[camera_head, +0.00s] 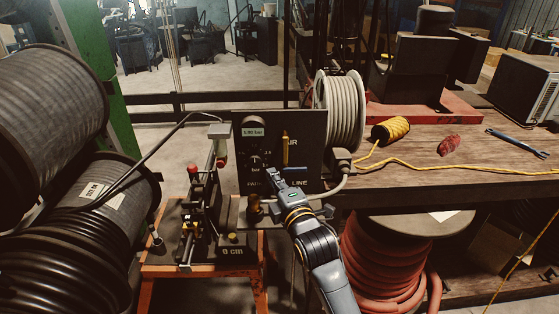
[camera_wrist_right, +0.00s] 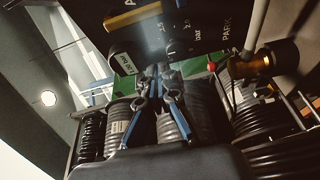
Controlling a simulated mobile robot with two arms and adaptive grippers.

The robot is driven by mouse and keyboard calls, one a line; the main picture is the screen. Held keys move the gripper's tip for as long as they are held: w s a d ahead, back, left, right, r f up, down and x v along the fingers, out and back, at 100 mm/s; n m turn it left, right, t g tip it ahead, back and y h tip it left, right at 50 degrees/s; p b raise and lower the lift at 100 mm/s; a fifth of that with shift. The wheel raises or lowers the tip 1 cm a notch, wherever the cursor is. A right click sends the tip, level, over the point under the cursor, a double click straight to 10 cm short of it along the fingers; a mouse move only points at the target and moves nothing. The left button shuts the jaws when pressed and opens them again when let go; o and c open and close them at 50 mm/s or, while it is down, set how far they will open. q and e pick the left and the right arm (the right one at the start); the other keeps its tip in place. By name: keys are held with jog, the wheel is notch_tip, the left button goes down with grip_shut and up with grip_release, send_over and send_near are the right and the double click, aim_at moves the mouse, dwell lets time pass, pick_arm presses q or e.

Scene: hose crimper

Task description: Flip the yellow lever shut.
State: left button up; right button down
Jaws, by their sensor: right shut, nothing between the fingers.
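In the right wrist view, which is turned, a yellow-orange piece (camera_wrist_right: 130,4) at the top edge looks like part of this lever. A blue lever (camera_head: 293,168) lies level below it on the panel. My right gripper (camera_head: 270,173) is shut and empty in front of the panel, below and left of the yellow lever. Its closed fingers (camera_wrist_right: 156,74) show in the right wrist view, pointing past the dial area. My left gripper is not in view.
A pressure display (camera_head: 253,132) and dial sit on the panel's left. The crimper stand (camera_head: 205,215) with red knobs is left of my right arm. A brass fitting (camera_head: 254,205) and grey hose are close by the gripper. A wooden bench (camera_head: 440,178) is at right.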

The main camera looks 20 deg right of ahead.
aim_at(285, 147)
jog(key=w+d+p, duration=0.1)
jog(key=w, duration=0.1)
jog(key=w+d, duration=0.1)
jog(key=w, duration=0.1)
jog(key=w+d+p, duration=0.1)
jog(key=w, duration=0.1)
jog(key=shift+d+p, duration=0.3)
jog(key=shift+p, duration=0.05)
jog(key=shift+w, duration=0.1)
